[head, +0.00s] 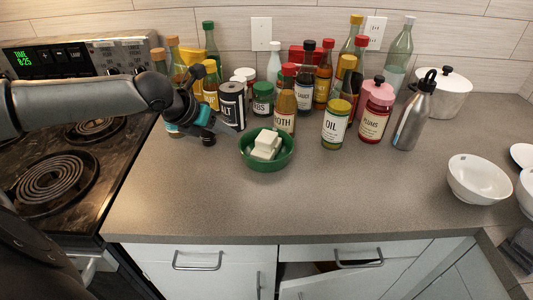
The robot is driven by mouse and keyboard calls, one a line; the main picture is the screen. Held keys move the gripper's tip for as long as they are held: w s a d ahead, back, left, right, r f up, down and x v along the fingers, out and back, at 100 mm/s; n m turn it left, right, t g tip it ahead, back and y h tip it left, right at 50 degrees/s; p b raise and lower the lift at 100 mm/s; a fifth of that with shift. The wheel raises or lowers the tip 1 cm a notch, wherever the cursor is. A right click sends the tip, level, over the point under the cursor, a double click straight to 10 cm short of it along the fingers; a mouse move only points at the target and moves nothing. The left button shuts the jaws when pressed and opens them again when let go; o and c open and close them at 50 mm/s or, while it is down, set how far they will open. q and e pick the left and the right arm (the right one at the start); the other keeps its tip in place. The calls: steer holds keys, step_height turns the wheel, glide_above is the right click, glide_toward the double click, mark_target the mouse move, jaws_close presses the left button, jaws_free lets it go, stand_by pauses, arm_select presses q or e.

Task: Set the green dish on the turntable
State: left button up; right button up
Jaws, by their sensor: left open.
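The green dish (267,165) sits on the grey counter in the head view, near the middle, and holds several white blocks (265,146). My left gripper (208,132) reaches in from the left and is open. It is beside a dark can (232,104), to the left of the dish and apart from it. I cannot make out a turntable in this view. My right gripper is not in view.
Several bottles and jars crowd behind the dish, among them a brown-filled bottle (285,105) and an oil jar (337,124). A steel flask (415,115), white pot (449,98) and white bowl (480,180) stand right. The coil stove (55,182) is left. The front counter is clear.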

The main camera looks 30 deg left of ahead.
mark_target(243, 140)
arm_select(q)
steer(key=shift+b+x, duration=1.2)
steer(key=shift+x, duration=4.35)
steer(key=shift+r, duration=0.1)
steer(key=shift+c, duration=0.4)
jaws_close()
